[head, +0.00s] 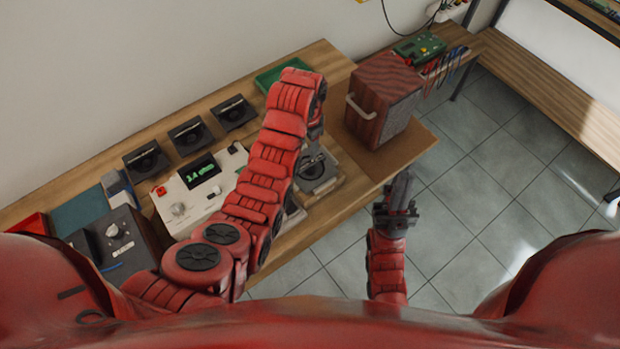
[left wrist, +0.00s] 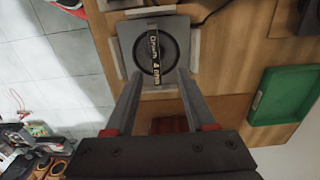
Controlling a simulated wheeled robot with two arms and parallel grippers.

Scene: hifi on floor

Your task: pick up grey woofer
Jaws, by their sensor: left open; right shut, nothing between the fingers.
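The grey woofer (head: 322,181) sits on the wooden bench, partly covered by my left arm in the head view. My right gripper (head: 405,200) is shut and empty, off the bench's front edge.
A wooden speaker box (head: 372,115) with a handle stands right of the woofer. A green tray (head: 282,75) lies behind. Several dark speaker units (head: 190,136) line the back. A white device (head: 200,190) with a green display stands to the left. Tiled floor (head: 470,200) is clear.

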